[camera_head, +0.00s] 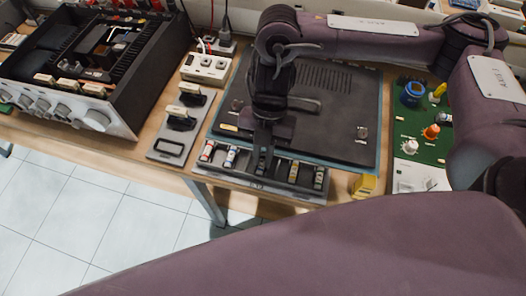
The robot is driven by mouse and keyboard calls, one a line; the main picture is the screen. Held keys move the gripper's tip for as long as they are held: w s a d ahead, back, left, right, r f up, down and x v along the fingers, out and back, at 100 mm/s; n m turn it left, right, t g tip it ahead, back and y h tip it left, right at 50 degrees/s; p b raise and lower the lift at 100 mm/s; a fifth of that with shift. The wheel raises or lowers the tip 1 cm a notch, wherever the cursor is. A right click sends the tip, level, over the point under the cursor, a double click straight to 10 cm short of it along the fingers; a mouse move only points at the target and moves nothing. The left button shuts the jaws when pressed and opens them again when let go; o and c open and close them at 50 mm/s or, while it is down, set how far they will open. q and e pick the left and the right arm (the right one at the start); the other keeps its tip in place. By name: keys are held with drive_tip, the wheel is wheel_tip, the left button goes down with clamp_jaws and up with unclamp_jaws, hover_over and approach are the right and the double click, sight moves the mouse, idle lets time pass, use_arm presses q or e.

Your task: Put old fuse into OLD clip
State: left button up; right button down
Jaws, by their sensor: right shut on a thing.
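A grey fuse holder (230,178) with a row of dark clips lies along the front edge of the table. Several small fuses with coloured bands stand in it, two left of my gripper (231,156) and others to its right (293,171). My right gripper (261,163) points down at the middle of the row. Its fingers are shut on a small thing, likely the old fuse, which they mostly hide. I cannot tell whether that fuse sits in a clip. A label on the holder's front is too small to read surely. My left gripper is not in view.
An open hi-fi amplifier (100,65) stands at the left, beside a grey stand with clips (180,122) and a white socket box (206,67). A green board (420,130) with coloured parts and a yellow block (364,187) are at the right.

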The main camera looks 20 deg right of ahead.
idle(0.3)
drive_tip(key=c, duration=1.4)
unclamp_jaws()
drive_tip(key=shift+o, duration=0.2)
drive_tip(key=v, duration=0.7)
drive_tip(key=shift+r+p, duration=0.35)
drive_tip(key=shift+p, duration=0.1)
